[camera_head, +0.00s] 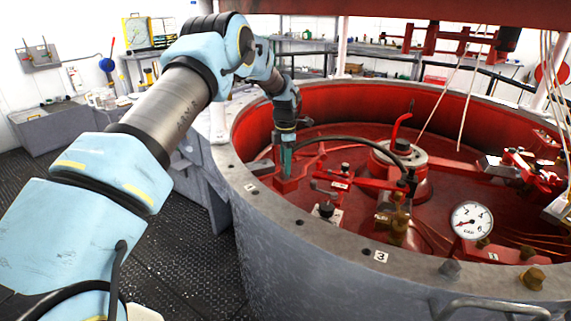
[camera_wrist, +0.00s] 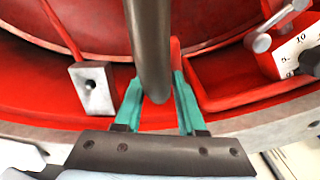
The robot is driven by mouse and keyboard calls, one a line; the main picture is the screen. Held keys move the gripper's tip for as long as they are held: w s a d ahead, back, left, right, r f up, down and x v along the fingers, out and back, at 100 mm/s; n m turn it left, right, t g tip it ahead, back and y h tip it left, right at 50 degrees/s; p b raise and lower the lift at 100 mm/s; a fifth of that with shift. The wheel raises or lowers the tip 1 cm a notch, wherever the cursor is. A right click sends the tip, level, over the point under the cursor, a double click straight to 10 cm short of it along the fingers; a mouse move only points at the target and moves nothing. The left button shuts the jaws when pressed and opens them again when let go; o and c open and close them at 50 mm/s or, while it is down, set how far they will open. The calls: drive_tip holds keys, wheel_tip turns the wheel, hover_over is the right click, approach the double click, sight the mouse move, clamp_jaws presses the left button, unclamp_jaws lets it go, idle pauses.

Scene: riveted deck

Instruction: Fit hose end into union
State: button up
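A black hose (camera_head: 350,143) arcs over the red floor of a round well. Its left end is at my gripper (camera_head: 287,160), which points down just inside the near left rim. Its right end comes down at a dark fitting by a brass valve (camera_head: 397,222). In the wrist view the dark hose (camera_wrist: 150,45) runs down between the teal fingers of my gripper (camera_wrist: 158,92), with a finger close against each side. I cannot tell which fitting is the union.
The grey well rim (camera_head: 250,185) curves below my arm. A red lever (camera_head: 401,127), a pressure gauge (camera_head: 471,220) and a numbered plate (camera_head: 327,212) stand inside or at the edge. A grey block with a hole (camera_wrist: 92,88) is left of the fingers.

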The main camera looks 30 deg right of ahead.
drive_tip(key=o, duration=0.5)
drive_tip(key=shift+r, duration=0.15)
wheel_tip(320, 180, up, 11)
drive_tip(key=b, duration=0.2)
drive_tip(key=shift+f+b, duration=0.2)
drive_tip(key=shift+b, duration=0.2)
